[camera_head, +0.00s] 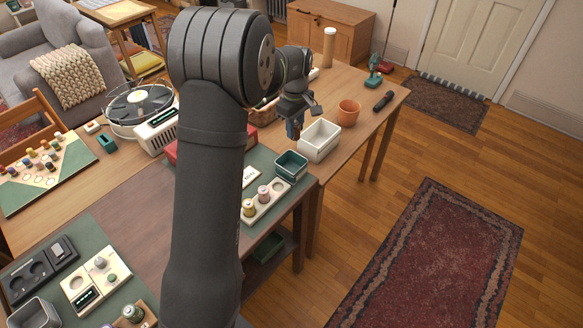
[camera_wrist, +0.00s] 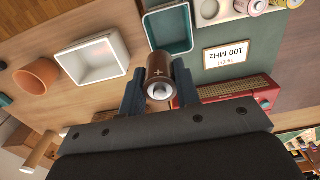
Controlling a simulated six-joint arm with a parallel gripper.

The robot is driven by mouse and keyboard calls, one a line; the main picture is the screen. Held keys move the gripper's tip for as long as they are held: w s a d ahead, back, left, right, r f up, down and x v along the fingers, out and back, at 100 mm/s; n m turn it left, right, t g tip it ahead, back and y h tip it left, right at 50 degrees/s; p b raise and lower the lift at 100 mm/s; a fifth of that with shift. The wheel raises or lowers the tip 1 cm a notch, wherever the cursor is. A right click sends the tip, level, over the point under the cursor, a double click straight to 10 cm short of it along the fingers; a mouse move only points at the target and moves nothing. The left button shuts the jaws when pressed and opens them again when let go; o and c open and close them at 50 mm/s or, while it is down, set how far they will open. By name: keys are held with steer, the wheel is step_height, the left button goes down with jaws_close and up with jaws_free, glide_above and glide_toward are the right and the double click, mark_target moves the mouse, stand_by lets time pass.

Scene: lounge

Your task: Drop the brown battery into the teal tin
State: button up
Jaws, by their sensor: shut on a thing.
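The brown battery (camera_wrist: 158,70) is between the two fingers of my gripper (camera_wrist: 158,82) in the wrist view, its silver end with a plus mark facing the camera. My gripper is shut on it. The teal tin (camera_wrist: 189,38) lies just beyond the battery in the wrist view, and the battery overlaps its near edge in the picture. In the head view the teal tin (camera_head: 288,178) stands on the green mat near the table edge. My gripper (camera_head: 293,131) is above the table, behind the tin and left of a white bin. The battery is hard to make out there.
The white bin (camera_head: 318,153) stands close to the tin, with a terracotta pot (camera_head: 348,113) beyond it. A wooden block with battery-like cylinders (camera_head: 265,205) lies in front of the tin.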

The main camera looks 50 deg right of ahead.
mark_target(295, 140)
steer(key=shift+f, duration=2.95)
steer(key=o, duration=1.1)
step_height(295, 140, up, 18)
steer(key=shift+f, duration=0.25)
step_height(295, 140, down, 17)
steer(key=shift+f, duration=0.1)
steer(key=shift+r, duration=0.8)
